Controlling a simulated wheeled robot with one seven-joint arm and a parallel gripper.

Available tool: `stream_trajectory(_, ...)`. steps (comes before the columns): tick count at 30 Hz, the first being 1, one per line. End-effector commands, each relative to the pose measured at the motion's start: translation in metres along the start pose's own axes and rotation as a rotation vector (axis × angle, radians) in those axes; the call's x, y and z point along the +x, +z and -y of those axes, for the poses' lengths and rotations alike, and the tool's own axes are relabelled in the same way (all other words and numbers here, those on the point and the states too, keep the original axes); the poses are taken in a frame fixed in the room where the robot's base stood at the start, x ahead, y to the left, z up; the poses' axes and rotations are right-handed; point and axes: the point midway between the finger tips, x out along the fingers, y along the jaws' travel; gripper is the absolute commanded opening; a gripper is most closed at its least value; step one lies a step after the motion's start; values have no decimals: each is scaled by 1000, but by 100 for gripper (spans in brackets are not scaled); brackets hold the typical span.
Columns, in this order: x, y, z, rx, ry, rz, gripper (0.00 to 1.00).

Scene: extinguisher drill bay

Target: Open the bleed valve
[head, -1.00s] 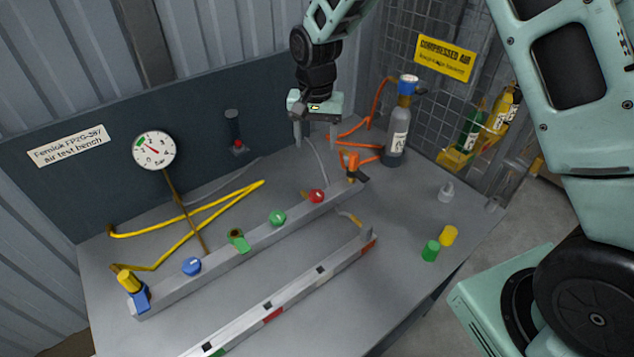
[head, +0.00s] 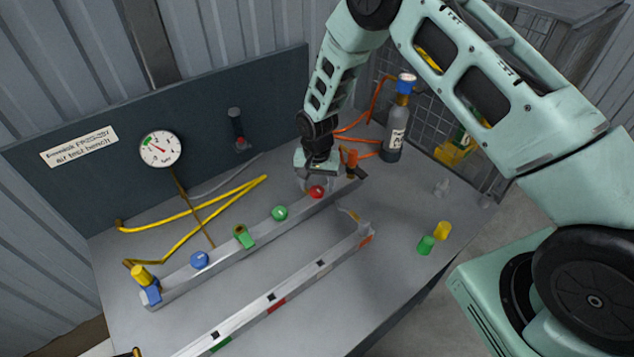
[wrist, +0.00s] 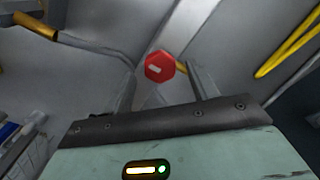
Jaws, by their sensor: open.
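A long grey manifold rail (head: 225,252) on the bench carries a red knob (head: 317,191), a green knob (head: 280,213), a green lever-like handle (head: 244,237) and a blue knob (head: 199,260). I cannot read which one is the bleed valve. My gripper (head: 316,186) is open and empty, pointing down at the red knob. In the wrist view the red knob (wrist: 159,67) has several flat sides and a short white mark. It shows between the two fingertips (wrist: 165,78), with gaps on both sides. I cannot tell how far above it the fingertips are.
A round gauge (head: 160,149) is on the back panel. An orange valve (head: 350,162) at the rail's right end is close to my gripper. A grey cylinder (head: 396,130) stands behind. Green (head: 426,245) and yellow (head: 442,231) caps sit at the bench's right.

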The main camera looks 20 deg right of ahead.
Motion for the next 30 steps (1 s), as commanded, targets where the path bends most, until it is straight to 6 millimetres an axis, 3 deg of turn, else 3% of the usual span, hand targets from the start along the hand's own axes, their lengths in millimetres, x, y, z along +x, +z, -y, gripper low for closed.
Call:
stream_trajectory(6,13,0,0,-1,-1,-1,59)
stream_trajectory(14,14,0,0,-1,-1,-1,59)
stream_trajectory(19,14,0,0,-1,0,-1,17)
stream_trajectory(20,14,0,0,-1,0,-1,14)
stream_trajectory(30,15,0,0,-36,-1,-1,14)
